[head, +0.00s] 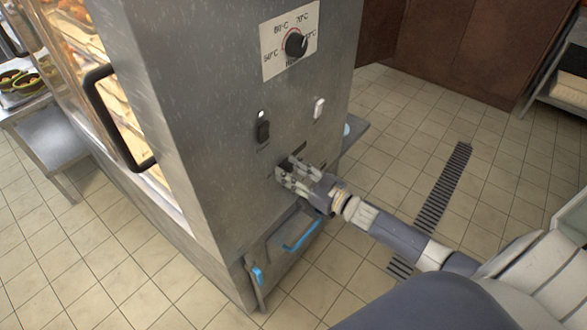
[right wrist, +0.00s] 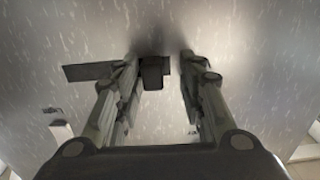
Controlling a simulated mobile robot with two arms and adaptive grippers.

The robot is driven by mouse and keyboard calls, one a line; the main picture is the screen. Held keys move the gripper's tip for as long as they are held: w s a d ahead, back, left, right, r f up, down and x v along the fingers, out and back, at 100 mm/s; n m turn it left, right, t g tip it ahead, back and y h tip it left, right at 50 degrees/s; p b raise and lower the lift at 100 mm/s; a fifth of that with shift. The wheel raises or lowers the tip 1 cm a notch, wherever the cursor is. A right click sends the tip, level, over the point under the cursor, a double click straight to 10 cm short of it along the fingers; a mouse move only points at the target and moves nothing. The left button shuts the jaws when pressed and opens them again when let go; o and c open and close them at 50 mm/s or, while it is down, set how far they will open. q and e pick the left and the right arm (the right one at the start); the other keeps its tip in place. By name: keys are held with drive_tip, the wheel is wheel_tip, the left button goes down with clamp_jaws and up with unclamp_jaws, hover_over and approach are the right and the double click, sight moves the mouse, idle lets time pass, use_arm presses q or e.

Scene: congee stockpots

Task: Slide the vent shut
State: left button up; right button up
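The vent is a dark slot (right wrist: 90,72) in the grey metal panel of the cabinet (head: 215,130), with a small black slider knob (right wrist: 152,73) at its right end in the right wrist view. My right gripper (head: 284,171) is at the panel, below the switches. In the right wrist view its two fingers (right wrist: 160,66) stand open on either side of the knob. The left finger is close to the knob and a gap shows on the right; contact cannot be told. In the head view the fingers hide most of the vent. My left gripper is out of view.
Above the vent are a temperature dial (head: 296,44), a black switch (head: 262,130) and a white switch (head: 319,107). A glass door with a black handle (head: 112,120) is on the left.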

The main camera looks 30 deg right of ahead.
drive_tip(key=shift+r, duration=0.1)
drive_tip(key=shift+s+d, duration=0.3)
drive_tip(key=shift+s, duration=0.05)
drive_tip(key=v, duration=1.1)
drive_tip(key=shift+s+a, duration=0.1)
drive_tip(key=shift+s, duration=0.05)
drive_tip(key=s+d+f+m+g+h, duration=0.15)
drive_tip(key=s+f, duration=0.25)
drive_tip(key=f, duration=0.6)
drive_tip(key=s+d+f+m+g+h, duration=0.1)
drive_tip(key=s+f+g+h, duration=0.2)
drive_tip(key=f, duration=0.7)
drive_tip(key=s+d+f+m+g+h, duration=0.15)
drive_tip(key=s+f, duration=0.25)
drive_tip(key=f, duration=0.6)
drive_tip(key=s+a+f+g, duration=0.3)
drive_tip(key=s+f, duration=0.3)
drive_tip(key=s, duration=0.3)
drive_tip(key=s+a+f+n+g, duration=0.1)
drive_tip(key=s+a+f+g, duration=0.2)
drive_tip(key=s, duration=0.6)
drive_tip(key=s+a+f+g+h, duration=0.1)
drive_tip(key=s+a+f+g, duration=0.2)
drive_tip(key=s+a+f, duration=0.4)
drive_tip(key=shift+s+a+f+n+g, duration=0.35)
drive_tip(key=shift+s+f, duration=0.45)
drive_tip(key=shift+s, duration=0.3)
